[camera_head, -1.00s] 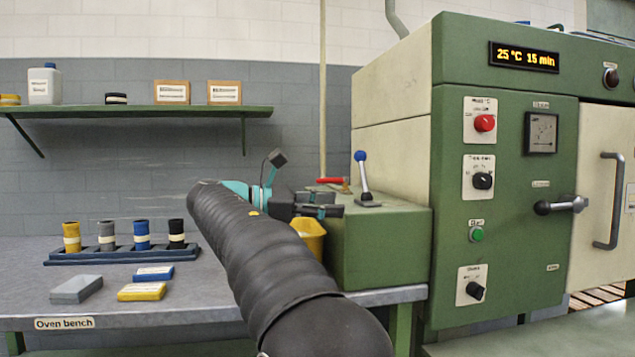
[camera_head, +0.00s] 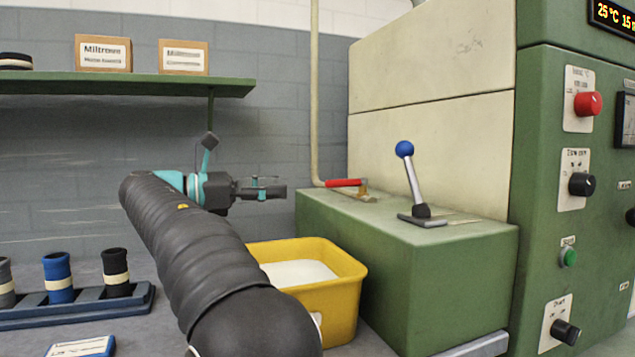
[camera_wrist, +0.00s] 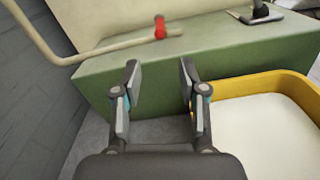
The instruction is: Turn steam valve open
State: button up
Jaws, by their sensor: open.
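The steam valve has a red lever handle (camera_head: 345,182) on a cream pipe (camera_head: 315,110) that comes down the wall to the top of the green box (camera_head: 430,270). The handle also shows in the wrist view (camera_wrist: 160,27), beyond and above my fingertips. My gripper (camera_head: 270,189) is to the left of the handle, apart from it, pointing toward the green box. In the wrist view my gripper (camera_wrist: 158,90) is open and empty, its two fingers spread in front of the box's green side.
A lever with a blue knob (camera_head: 404,149) stands on the box, right of the valve. A yellow bin (camera_head: 345,290) with white contents sits beside the box, below my gripper. A shelf (camera_head: 130,87) is at upper left. The green machine (camera_head: 540,200) stands at right.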

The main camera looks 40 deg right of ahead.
aim_at(335, 184)
jog(key=b+x, duration=0.1)
jog(key=x, duration=1.2)
jog(key=shift+s+d, duration=0.1)
jog(key=shift+d, duration=0.25)
jog(key=shift+c, duration=0.2)
grip_shut()
